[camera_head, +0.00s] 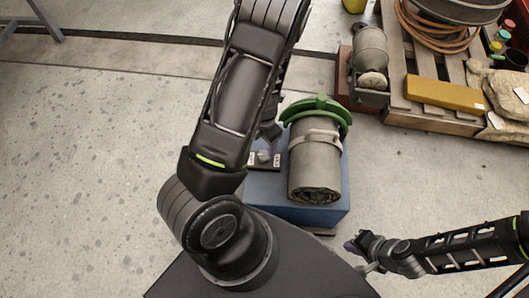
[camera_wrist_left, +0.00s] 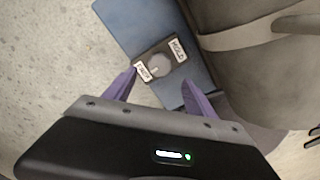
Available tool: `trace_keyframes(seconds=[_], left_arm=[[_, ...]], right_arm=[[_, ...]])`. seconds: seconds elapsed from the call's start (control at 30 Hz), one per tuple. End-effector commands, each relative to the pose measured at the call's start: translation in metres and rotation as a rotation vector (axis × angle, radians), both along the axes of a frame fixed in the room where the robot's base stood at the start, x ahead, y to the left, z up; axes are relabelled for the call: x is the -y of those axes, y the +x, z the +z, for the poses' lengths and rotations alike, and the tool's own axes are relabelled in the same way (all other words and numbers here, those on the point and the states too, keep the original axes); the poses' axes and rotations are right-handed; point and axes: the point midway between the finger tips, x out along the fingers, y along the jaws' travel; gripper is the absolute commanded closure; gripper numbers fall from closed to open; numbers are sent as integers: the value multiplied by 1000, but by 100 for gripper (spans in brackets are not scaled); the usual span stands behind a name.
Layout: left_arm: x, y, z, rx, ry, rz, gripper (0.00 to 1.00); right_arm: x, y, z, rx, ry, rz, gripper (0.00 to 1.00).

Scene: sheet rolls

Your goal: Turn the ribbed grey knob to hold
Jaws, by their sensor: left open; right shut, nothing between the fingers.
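The ribbed grey knob (camera_wrist_left: 160,66) sits on a dark plate (camera_wrist_left: 150,55) in the left wrist view, between a HOLD label (camera_wrist_left: 179,49) and another label (camera_wrist_left: 143,71) that is hard to read. Which label it points to is unclear. The plate is on a blue box (camera_head: 335,207). My left gripper (camera_wrist_left: 160,84) is open, its purple fingertips apart on the near side of the knob, with nothing between them. In the head view my left arm partly covers the plate area. My right gripper (camera_head: 355,245) is shut and empty, right of the box.
A grey rolled sheet (camera_head: 313,165) with a strap lies on the box under a green curved piece (camera_head: 318,107), close beside the knob plate. A pallet (camera_head: 425,115) with a hose, a yellow block and sacks stands back right. The floor at left is clear.

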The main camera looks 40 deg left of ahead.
Motion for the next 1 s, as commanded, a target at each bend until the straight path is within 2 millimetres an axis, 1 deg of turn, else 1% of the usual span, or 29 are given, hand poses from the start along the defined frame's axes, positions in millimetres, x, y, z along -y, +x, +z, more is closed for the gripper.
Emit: trace_keyframes(seconds=[0.17, 0.4, 0.53, 0.67, 0.9, 0.93, 1.0], left_arm=[[0, -1, -18, -1, 0, 0, 36], [0, -1, -56, -2, -1, 0, 36], [-1, 0, -71, -1, 1, -1, 36], [0, 0, -77, -1, 0, -2, 36], [0, 0, -77, 0, 0, -2, 36], [0, 0, -77, 0, 0, -2, 36], [0, 0, -77, 0, 0, -2, 42]], right_arm=[[0, 0, -9, 0, 0, -1, 100], [0, 0, -26, -1, 0, -2, 100], [0, 0, -31, -1, 0, -3, 100], [0, 0, -32, -1, 0, -3, 100], [0, 0, -32, -1, 0, -3, 100], [0, 0, -32, -1, 0, -3, 100], [0, 0, -32, -1, 0, -3, 100]])
